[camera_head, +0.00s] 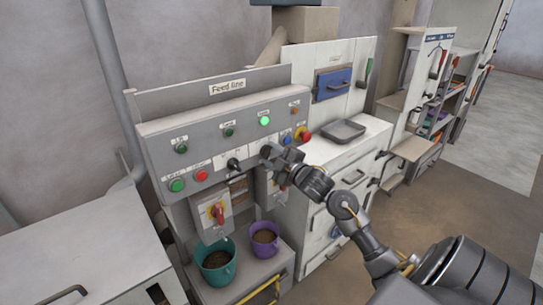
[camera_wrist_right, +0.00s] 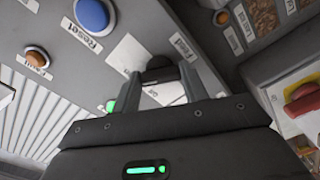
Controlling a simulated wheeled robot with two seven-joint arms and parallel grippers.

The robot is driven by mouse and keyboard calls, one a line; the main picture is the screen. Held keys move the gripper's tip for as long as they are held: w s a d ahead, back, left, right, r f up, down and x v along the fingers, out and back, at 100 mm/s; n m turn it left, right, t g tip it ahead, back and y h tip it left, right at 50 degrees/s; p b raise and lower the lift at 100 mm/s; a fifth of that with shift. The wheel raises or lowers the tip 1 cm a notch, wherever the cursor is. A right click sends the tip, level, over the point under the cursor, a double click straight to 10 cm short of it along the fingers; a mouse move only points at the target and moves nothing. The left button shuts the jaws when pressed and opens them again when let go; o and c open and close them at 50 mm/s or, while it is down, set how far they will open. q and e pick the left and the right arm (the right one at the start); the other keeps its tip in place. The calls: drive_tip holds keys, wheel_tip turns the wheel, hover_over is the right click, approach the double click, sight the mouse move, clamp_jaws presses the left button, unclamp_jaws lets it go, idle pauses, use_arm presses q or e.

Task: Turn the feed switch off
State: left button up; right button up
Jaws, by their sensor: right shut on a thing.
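The feed switch (camera_wrist_right: 160,68) is a dark knob on the grey control panel, beside a label reading "Feed" in the right wrist view. My right gripper (camera_wrist_right: 157,84) is shut on it, with one finger on each side of the knob. In the head view my right gripper (camera_head: 271,157) is at the lower middle of the panel (camera_head: 215,128) and mostly hides the switch. The exact angle of the knob is hard to read. A green lamp (camera_head: 264,121) above it is lit. My left gripper is not in view.
Another black switch (camera_head: 233,163) sits just left of my gripper. A blue button (camera_head: 287,138) and a red knob (camera_head: 304,135) are to its right. Below are a red rotary handle (camera_head: 218,213), a teal bucket (camera_head: 215,264) and a purple bucket (camera_head: 265,241).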

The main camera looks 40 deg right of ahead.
drive_tip(key=shift+f+n+b, duration=0.2)
drive_tip(key=shift+n+b, duration=1.2)
drive_tip(key=n+b, duration=0.5)
drive_tip(key=shift+r+n+b, duration=0.2)
drive_tip(key=shift+n+b, duration=1.85)
drive_tip(key=shift+n, duration=0.05)
drive_tip(key=o, duration=1)
drive_tip(key=shift+s, duration=0.1)
